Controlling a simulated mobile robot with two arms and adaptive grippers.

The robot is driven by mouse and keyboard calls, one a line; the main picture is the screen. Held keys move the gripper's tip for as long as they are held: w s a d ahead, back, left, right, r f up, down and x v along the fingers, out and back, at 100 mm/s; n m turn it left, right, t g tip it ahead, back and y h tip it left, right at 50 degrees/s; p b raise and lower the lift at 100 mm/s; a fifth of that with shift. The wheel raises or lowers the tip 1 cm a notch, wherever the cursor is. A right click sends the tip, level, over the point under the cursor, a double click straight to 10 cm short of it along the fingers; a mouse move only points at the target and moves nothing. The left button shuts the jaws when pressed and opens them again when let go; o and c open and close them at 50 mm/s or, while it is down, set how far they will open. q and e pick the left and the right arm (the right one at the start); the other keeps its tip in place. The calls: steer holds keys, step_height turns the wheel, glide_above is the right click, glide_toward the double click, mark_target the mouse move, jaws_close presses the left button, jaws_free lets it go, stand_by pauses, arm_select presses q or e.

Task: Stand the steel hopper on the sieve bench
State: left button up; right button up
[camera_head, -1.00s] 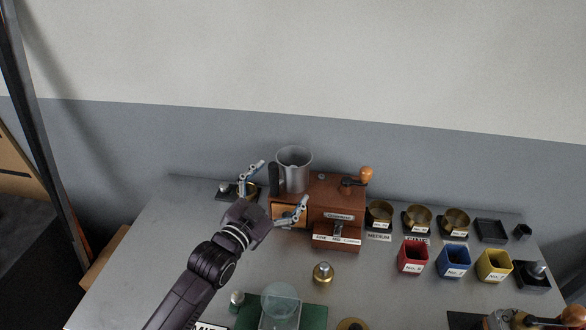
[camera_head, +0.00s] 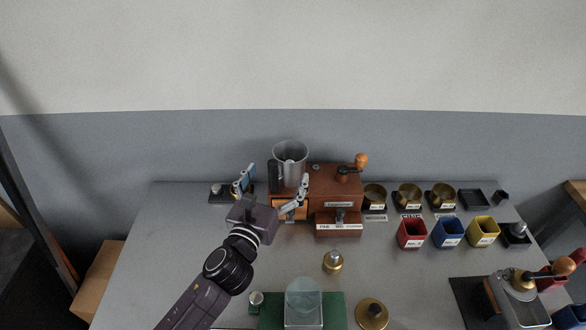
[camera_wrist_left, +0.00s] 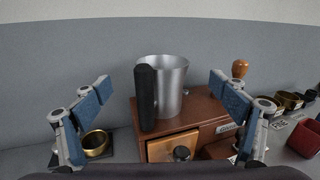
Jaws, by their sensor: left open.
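The steel hopper (camera_head: 291,165) is a tapered metal cup with a black side handle. It stands upright on the left part of the wooden grinder box (camera_head: 336,190), above an orange drawer. My left gripper (camera_head: 270,188) is open and empty, its fingers spread in front of the hopper and to either side of it. In the left wrist view the hopper (camera_wrist_left: 170,84) stands between the open fingers, its black handle facing the camera, with a gap on both sides. No bench is labelled as the sieve bench. My right gripper is not in view.
Brass bowls (camera_head: 407,195) and red, blue and yellow cups (camera_head: 448,233) stand to the right. A brass weight (camera_head: 333,262), a green mat (camera_head: 334,308) with a glass dish, and a small machine (camera_head: 515,295) are nearer. Bare metal tabletop (camera_head: 165,230) lies left.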

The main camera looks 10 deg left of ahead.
mark_target(289, 153)
arm_select(q)
steer(key=shift+w+r+m, duration=0.1)
steer(key=shift+m, duration=0.2)
steer(key=shift+w+d, duration=0.1)
steer(key=shift+w, duration=0.25)
steer(key=w, duration=0.2)
steer(key=w+p, duration=0.1)
steer(key=w, duration=0.1)
steer(key=w+d+p, duration=0.1)
steer(key=shift+w+r, duration=0.15)
steer(key=shift+w, duration=0.25)
steer(key=shift+w+d, duration=0.1)
steer(key=shift+w, duration=0.4)
steer(key=c, duration=1.5)
steer(key=shift+o, duration=0.2)
